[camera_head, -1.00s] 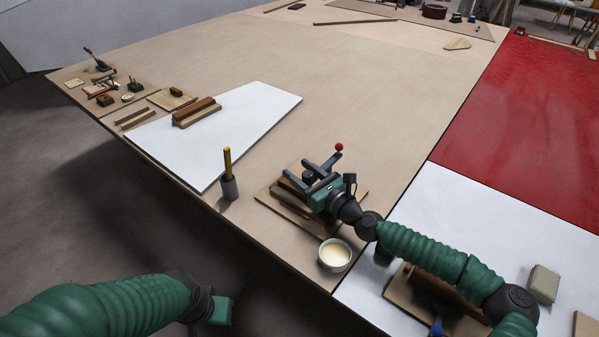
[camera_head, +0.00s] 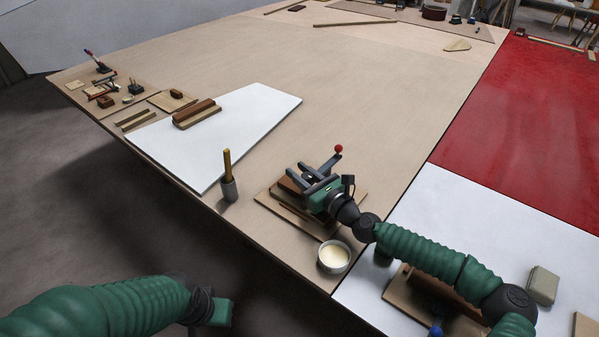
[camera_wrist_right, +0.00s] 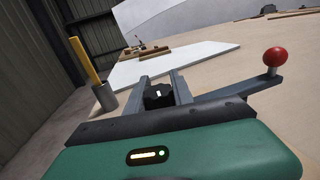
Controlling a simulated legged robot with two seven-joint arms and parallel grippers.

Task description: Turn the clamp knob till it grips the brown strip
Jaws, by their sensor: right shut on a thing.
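My right gripper (camera_head: 294,170) is over the wooden board (camera_head: 263,194) near the table's front edge. In the right wrist view its two grey fingers sit on either side of a black knob (camera_wrist_right: 158,95) with a small pale mark, and they are shut on it. A grey bar with a red ball (camera_wrist_right: 275,57) sticks out to the right of the fingers; the red ball also shows in the head view (camera_head: 338,149). A brown strip (camera_head: 289,185) lies under the fingers, partly covered; its contact with the clamp is hidden. My left gripper (camera_head: 222,312) is low at the front, its fingers unclear.
A white bowl of cream-coloured stuff (camera_head: 334,257) stands close below the right gripper. A grey cup with a yellow-handled tool (camera_head: 229,190) stands to the left. A white panel (camera_head: 250,120) carries brown wooden blocks (camera_head: 197,113). The table's middle is clear.

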